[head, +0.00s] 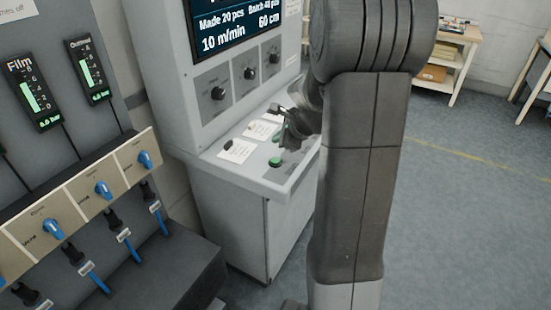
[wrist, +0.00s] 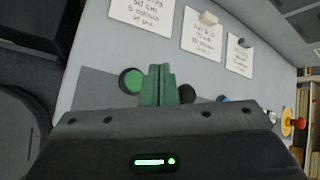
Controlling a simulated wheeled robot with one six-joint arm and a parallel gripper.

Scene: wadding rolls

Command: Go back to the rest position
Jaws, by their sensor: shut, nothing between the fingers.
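My gripper (head: 287,138) hangs over the sloping control desk (head: 228,171) of the grey machine in the head view. In the wrist view my gripper's fingers (wrist: 158,84) are pressed together with nothing between them. A green button (wrist: 131,80) lies just left of the fingertips there. It also shows below the gripper in the head view (head: 276,161). Whether the fingers touch the desk I cannot tell. My arm covers the right part of the desk in the head view.
A black button (wrist: 187,93) and a red-and-yellow button (wrist: 292,124) are on the desk, with paper cards (wrist: 202,36) beyond. A panel with blue valves (head: 102,189) stands left. A wooden shelf (head: 445,62) is at the back right. The floor (head: 465,210) at right is clear.

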